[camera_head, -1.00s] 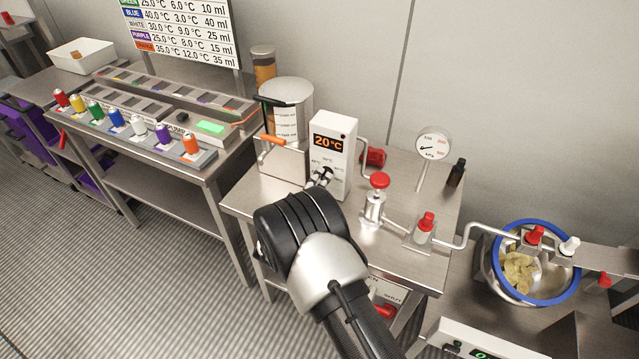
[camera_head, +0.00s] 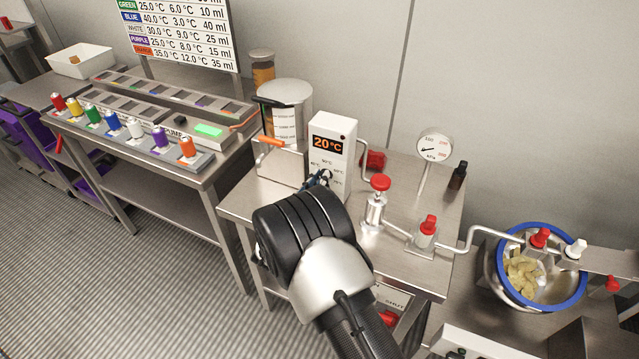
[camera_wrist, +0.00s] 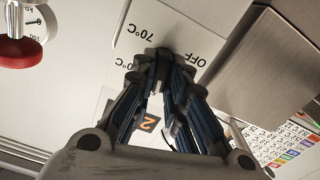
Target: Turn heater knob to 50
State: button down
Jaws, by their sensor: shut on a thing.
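The heater is an upright white box (camera_head: 341,165) on the steel table, with an orange "20°C" display (camera_head: 328,144) and temperature marks below it. In the wrist view its white face (camera_wrist: 165,25) shows "70°C" and "OFF" marks upside down. My gripper (camera_head: 318,180) is at the lower front of the heater, partly hidden by my wrist in the head view. In the wrist view my gripper's fingers (camera_wrist: 165,62) come together at the heater face, over the knob's place. The knob is hidden between the fingertips, and its pointer cannot be seen.
A red-topped valve (camera_head: 378,190) and a pressure gauge (camera_head: 434,148) stand to the right. A blue-rimmed bowl (camera_head: 507,294) is at far right. Coloured bottles (camera_head: 135,127) line the left table.

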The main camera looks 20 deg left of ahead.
jog(key=shift+m, duration=1.2)
jog(key=c, duration=1.6)
grip_release()
jog(key=shift+d, duration=0.1)
jog(key=s+a, duration=0.1)
jog(key=s, duration=1.1)
